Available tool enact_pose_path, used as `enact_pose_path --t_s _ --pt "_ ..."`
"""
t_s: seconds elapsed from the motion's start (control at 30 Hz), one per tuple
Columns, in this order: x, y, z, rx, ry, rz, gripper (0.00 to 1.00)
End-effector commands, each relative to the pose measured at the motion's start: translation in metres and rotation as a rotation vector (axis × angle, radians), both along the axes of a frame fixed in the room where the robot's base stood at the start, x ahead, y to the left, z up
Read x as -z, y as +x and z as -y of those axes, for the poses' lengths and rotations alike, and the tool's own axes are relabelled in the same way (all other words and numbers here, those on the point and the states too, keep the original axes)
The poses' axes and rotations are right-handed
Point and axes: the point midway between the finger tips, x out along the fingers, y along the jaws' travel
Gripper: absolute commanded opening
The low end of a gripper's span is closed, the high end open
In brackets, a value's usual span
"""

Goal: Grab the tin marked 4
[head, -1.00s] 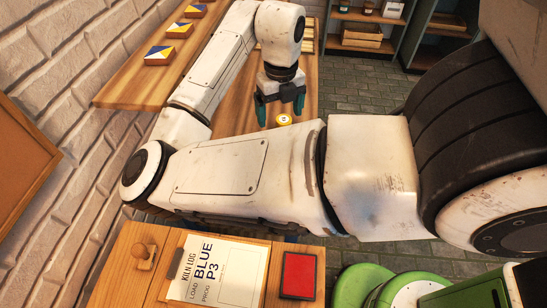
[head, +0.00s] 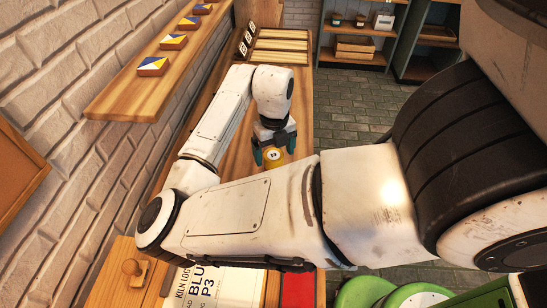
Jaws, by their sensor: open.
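A yellow tin (head: 273,155) with a pale round label stands on the wooden bench (head: 240,153). The mark on its label is too small to read for sure. My gripper (head: 275,152) points down over the tin with its dark teal fingers open. The fingers show on the tin's left and right sides in the picture. I cannot tell whether either finger touches it. The lower part of the tin is partly hidden by my arm.
A wooden shelf (head: 115,98) with several blue, yellow and white tiles runs along the brick wall at left. Slatted trays (head: 280,45) lie at the bench's far end. A kiln log sheet (head: 205,285) and a red pad (head: 297,289) lie in front, partly behind my arm.

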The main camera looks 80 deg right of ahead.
Motion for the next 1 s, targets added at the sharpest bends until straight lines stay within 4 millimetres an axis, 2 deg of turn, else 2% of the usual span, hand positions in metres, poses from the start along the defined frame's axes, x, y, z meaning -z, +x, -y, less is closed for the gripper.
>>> enact_pose_path --t_s 0.2,0.47,1.0 --pt "0.024 0.0 0.0 -0.001 0.0 0.0 0.91" --pt "0.027 0.0 0.0 0.0 0.0 0.0 0.91" --pt "0.027 0.0 0.0 0.0 -0.001 0.001 0.4"
